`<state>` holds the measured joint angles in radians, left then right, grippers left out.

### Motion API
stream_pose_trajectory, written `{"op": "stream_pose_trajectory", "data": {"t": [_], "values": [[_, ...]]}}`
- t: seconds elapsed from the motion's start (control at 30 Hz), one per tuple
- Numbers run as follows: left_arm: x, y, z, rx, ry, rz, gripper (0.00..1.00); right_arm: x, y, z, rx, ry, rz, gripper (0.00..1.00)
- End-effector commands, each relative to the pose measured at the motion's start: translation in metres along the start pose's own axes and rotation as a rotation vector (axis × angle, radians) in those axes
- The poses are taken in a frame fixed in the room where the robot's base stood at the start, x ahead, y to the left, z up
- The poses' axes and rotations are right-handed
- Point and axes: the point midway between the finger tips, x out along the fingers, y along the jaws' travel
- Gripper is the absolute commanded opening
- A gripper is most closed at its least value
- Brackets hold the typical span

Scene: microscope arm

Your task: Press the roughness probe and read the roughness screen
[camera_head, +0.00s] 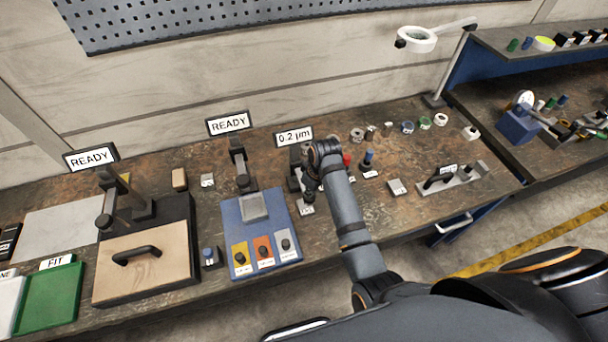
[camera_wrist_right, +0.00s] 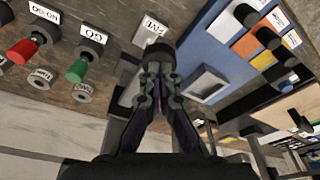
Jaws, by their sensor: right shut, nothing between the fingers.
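The roughness screen (camera_head: 294,136) stands behind the middle of the bench and reads "0.2 µm". The dark roughness probe stand (camera_head: 296,160) is below it, partly hidden by my right gripper and wrist. My right gripper (camera_head: 308,188) points down in front of this stand. In the right wrist view the fingers (camera_wrist_right: 158,72) are shut with nothing between them. Their tips are at a dark round part (camera_wrist_right: 158,52), which seems to be the probe. I cannot tell whether they touch it. A small labelled plate (camera_head: 307,208) lies just below. My left gripper is out of view.
A blue station (camera_head: 232,215) with coloured pads is to the left, its screen (camera_head: 229,123) reading "READY". A wooden block with a handle (camera_head: 140,270) is farther left. Small parts stand at the back right.

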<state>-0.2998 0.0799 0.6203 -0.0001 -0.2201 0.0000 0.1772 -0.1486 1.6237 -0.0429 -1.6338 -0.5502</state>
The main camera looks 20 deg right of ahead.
Motion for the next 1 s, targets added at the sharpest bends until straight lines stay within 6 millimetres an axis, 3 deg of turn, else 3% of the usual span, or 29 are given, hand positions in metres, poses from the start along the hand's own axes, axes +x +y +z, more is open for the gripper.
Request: {"op": "stream_pose_trajectory", "data": {"t": [0.43, 0.87, 1.0], "values": [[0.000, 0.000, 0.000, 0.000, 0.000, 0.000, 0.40, -0.040, 0.001, -0.009, 0.000, 0.003, 0.003, 0.00], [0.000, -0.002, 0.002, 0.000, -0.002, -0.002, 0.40, -0.048, 0.001, -0.010, 0.000, 0.004, 0.003, 0.00], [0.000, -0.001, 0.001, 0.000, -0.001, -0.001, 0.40, -0.071, 0.001, -0.011, 0.000, 0.007, 0.004, 0.00]]}}
